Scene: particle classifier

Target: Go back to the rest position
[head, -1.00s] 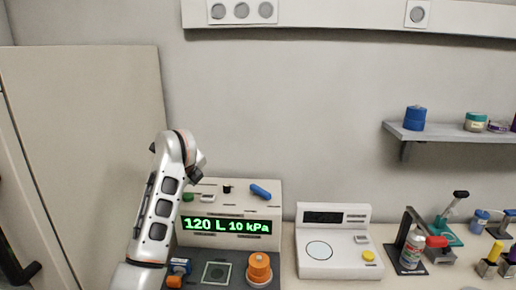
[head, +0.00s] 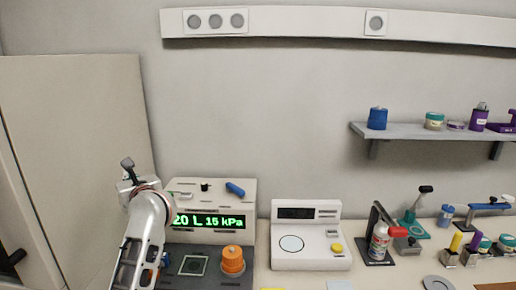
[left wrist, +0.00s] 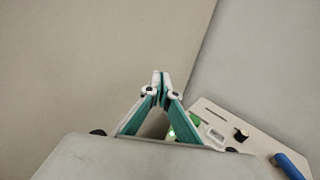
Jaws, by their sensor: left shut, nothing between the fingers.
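My right gripper is not in view.
A white scale (head: 308,238) with a yellow button stands right of the classifier. A wall shelf (head: 440,136) holds jars. A tall beige panel (head: 80,130) is at the left.

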